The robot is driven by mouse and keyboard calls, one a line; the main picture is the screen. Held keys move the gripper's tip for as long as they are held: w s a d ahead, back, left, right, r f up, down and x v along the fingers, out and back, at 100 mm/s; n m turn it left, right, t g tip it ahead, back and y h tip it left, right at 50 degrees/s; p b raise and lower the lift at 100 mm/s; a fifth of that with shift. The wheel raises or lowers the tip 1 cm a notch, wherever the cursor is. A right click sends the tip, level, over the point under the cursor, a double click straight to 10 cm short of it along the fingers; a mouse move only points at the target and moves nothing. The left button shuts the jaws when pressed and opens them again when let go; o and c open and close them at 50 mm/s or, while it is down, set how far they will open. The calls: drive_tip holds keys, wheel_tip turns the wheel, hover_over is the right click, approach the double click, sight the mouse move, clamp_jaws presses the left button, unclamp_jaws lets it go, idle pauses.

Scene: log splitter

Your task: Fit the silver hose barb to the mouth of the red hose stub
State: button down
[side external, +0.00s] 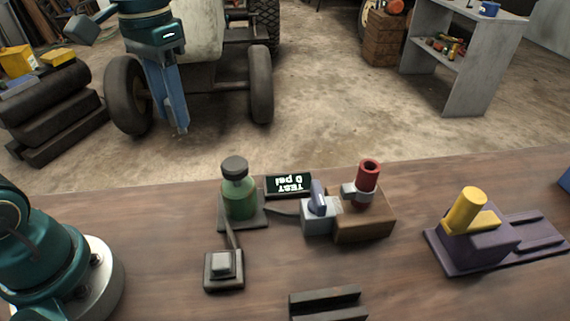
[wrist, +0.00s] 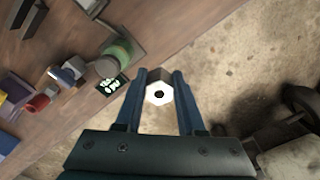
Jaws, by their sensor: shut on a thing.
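The red hose stub (side external: 368,175) stands upright in a grey clamp on a brown block (side external: 365,227), its open mouth facing up. It also shows in the wrist view (wrist: 39,103) at the left. My gripper (side external: 181,131) is raised beyond the table's far edge, far to the left of the stub and above it in the picture. In the wrist view my gripper (wrist: 162,76) is shut on the silver hose barb (wrist: 159,95), seen end-on as a pale hexagon with a dark centre hole. The barb cannot be made out in the side view.
Left of the stub are a valve with a blue lever (side external: 318,200), a test display reading 0 psi (side external: 288,185), a green bottle (side external: 238,195) and a push button (side external: 223,265). A purple fixture with a yellow cylinder (side external: 467,210) stands right. Dark rails (side external: 327,303) lie in front.

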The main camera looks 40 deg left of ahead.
drive_tip(key=shift+w+r+n, duration=0.3)
drive_tip(key=shift+w+n, duration=0.1)
drive_tip(key=shift+m, duration=0.3)
drive_tip(key=w+d, duration=0.1)
drive_tip(key=d, duration=0.2)
drive_tip(key=w+d, duration=0.1)
drive_tip(key=d, duration=0.2)
drive_tip(key=w+d, duration=0.1)
drive_tip(key=d, duration=0.2)
drive_tip(key=shift+d+f, duration=0.1)
drive_tip(key=shift+f, duration=0.2)
drive_tip(key=s+d+f+m, duration=0.1)
drive_tip(key=d, duration=0.4)
drive_tip(key=s+d+f+m, duration=0.1)
drive_tip(key=s+d+m, duration=0.1)
drive_tip(key=d, duration=0.4)
drive_tip(key=shift+d+f, duration=0.15)
drive_tip(key=shift+f, duration=0.1)
hover_over(326, 298)
drive_tip(key=s, duration=0.1)
wheel_tip(326, 298, down, 7)
drive_tip(key=shift+s+d+f, duration=0.1)
drive_tip(key=shift+d+f, duration=0.05)
drive_tip(key=shift+f, duration=0.75)
drive_tip(key=shift+d+f, duration=0.1)
drive_tip(key=shift+f, duration=0.8)
drive_tip(key=shift+f, duration=0.2)
